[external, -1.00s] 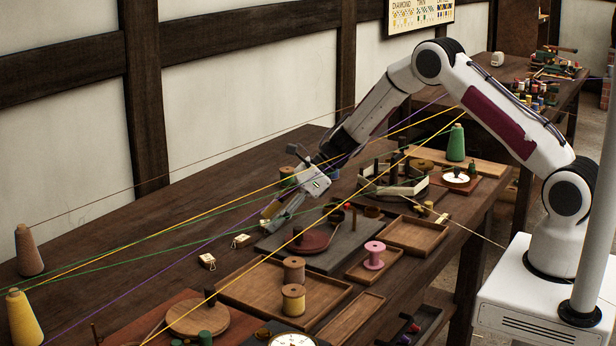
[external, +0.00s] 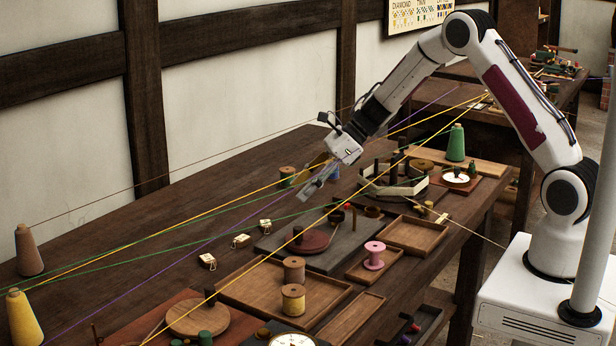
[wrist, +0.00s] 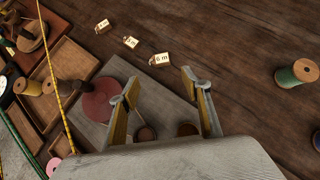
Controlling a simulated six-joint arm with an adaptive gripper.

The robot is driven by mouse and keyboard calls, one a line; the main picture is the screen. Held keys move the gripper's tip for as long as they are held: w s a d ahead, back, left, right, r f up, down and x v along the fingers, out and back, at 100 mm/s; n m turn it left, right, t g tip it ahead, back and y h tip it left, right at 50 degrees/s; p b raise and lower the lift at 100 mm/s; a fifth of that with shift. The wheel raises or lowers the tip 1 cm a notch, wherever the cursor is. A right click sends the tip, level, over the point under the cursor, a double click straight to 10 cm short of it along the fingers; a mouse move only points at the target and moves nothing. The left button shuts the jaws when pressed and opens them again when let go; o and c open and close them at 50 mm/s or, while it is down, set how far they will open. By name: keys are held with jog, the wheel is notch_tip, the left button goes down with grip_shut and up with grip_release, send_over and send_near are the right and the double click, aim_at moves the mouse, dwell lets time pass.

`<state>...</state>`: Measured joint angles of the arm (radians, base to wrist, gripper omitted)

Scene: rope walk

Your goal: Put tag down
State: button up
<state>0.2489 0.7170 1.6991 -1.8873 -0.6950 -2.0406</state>
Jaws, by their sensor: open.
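Three small pale wooden tags stand in a row on the dark table. The one nearest my gripper, the 6 m tag (external: 265,225), also shows in the wrist view (wrist: 160,60), just beyond my fingertips. The middle tag (external: 241,241) and the far tag (external: 207,262) are on the table to its left in the external view. My gripper (external: 309,190) hangs above the table, up and to the right of the 6 m tag. In the wrist view my gripper (wrist: 159,76) has its two fingers spread wide with nothing between them.
A grey board with a round reddish disc (wrist: 101,99) lies below my gripper. Coloured strands, such as a yellow one (external: 190,215), cross above the table. A green spool (wrist: 297,73) stands to the right in the wrist view.

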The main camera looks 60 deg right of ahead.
jog(key=shift+s+d+r, duration=0.2)
jog(key=shift+r, duration=0.1)
dwell(0.4)
jog(key=w+d+r+m+t+h, duration=0.1)
jog(key=d+r+m+t+h, duration=0.1)
jog(key=r+m, duration=0.45)
jog(key=d+r+m+t+h, duration=0.2)
jog(key=r+m, duration=0.2)
jog(key=r, duration=0.5)
jog(key=s+d+r+m+t+h, duration=0.1)
jog(key=s+d+r+m+h, duration=0.4)
jog(key=s+r+m, duration=0.65)
jog(key=s+f+m+g, duration=0.1)
jog(key=s+m+g, duration=0.1)
jog(key=s+m, duration=1.15)
jog(key=s+a+f+m+g+y, duration=0.1)
jog(key=s+a+f+m, duration=0.1)
jog(key=s, duration=0.4)
jog(key=s+a+f+m+g, duration=0.1)
jog(key=s+a+f+m, duration=0.1)
jog(key=s+a+m, duration=0.2)
jog(key=s+a+f+m+g+y, duration=0.1)
jog(key=s+a+f+m, duration=0.1)
jog(key=s, duration=0.7)
jog(key=shift+a+f+m+g+y, duration=0.3)
jog(key=shift+a+m+g, duration=0.1)
jog(key=shift+a+m, duration=0.35)
